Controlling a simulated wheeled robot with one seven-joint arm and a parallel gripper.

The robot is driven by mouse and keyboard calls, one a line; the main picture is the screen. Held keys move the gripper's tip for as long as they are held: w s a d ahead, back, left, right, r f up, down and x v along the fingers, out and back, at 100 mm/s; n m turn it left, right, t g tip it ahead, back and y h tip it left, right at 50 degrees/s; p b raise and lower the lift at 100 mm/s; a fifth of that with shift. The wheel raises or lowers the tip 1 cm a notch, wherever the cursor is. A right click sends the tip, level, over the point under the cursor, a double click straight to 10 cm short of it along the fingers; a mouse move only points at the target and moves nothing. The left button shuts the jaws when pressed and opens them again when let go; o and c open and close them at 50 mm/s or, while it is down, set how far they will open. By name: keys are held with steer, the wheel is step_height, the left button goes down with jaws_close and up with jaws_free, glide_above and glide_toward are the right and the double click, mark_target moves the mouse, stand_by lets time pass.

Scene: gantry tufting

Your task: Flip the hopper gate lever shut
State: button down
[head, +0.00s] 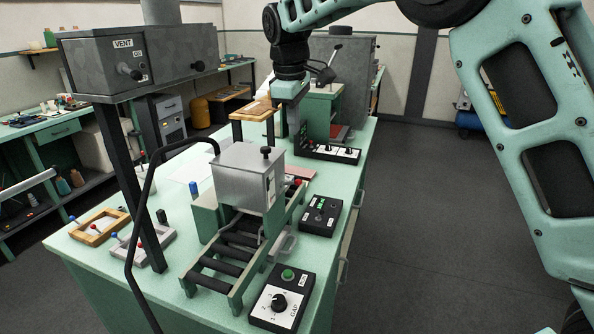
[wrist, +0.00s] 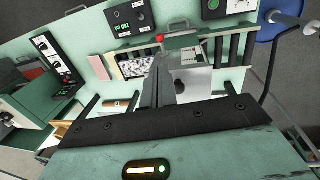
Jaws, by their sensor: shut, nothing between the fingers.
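A grey metal box (head: 247,178), which looks like the hopper, stands over a roller track on the green bench. A red knob (head: 298,182), which looks like the gate lever's end, shows at its right side. In the wrist view the red knob (wrist: 164,38) lies beyond the fingers, beside the metal box (wrist: 200,78); the lever's arm is mostly hidden, so I cannot tell its angle. My gripper (head: 297,138) points down behind the box, apart from the knob. In the wrist view my gripper (wrist: 167,72) is shut and empty.
A switch box (head: 320,215) and a dial box (head: 282,300) sit along the bench's right edge. A black bent tube (head: 150,185) rises at the left. A raised wooden plate (head: 254,112) stands left of my gripper. The floor at right is clear.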

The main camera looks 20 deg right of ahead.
mark_target(300, 181)
steer(key=f+p, duration=0.1)
steer(key=f, duration=0.3)
steer(key=w+f+p, duration=0.1)
steer(key=f+p, duration=0.1)
steer(key=f, duration=0.3)
steer(key=d+f+p, duration=0.1)
steer(key=f+p, duration=0.1)
steer(key=f, duration=0.2)
steer(key=shift+w+d+f, duration=0.1)
steer(key=shift+w+f, duration=0.2)
steer(key=shift+f, duration=0.1)
steer(key=shift+s+d+f+t+y+b, duration=0.1)
steer(key=shift+d+f+t+y+b, duration=0.15)
steer(key=shift+b, duration=0.9)
steer(key=t+y+b, duration=0.1)
steer(key=b, duration=0.2)
steer(key=f+y+b, duration=0.1)
steer(key=b, duration=0.3)
steer(key=s+d+t+y+b, duration=0.1)
steer(key=b, duration=0.3)
steer(key=shift+f+t+y, duration=0.35)
steer(key=shift+f, duration=0.05)
steer(key=shift+r, duration=0.1)
steer(key=shift+r+p, duration=0.45)
steer(key=shift+r, duration=0.2)
